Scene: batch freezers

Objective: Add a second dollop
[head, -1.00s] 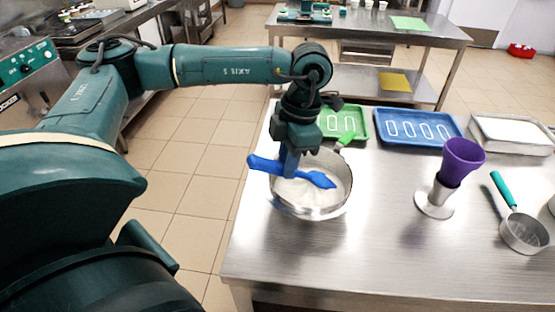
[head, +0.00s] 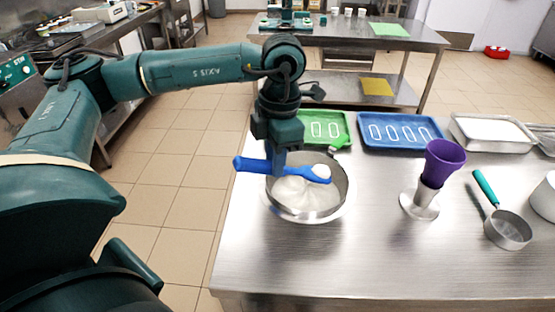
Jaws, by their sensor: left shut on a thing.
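My left gripper (head: 281,166) is shut on a blue spatula (head: 252,165) and holds it level above a steel bowl (head: 345,192). The spatula's right end carries a rounded white dollop (head: 321,171). White cream (head: 300,195) lies in the bowl below it. A purple cup (head: 443,160) stands upright in a metal stand (head: 420,203) to the right of the bowl; its inside cannot be made out. My right gripper is not in view.
A green tray (head: 342,130) and a blue tray (head: 400,145) lie behind the bowl, with a steel pan (head: 495,146) of white stuff farther right. A teal-handled measuring scoop (head: 508,231) lies right of the stand. The table's front middle (head: 350,260) is clear.

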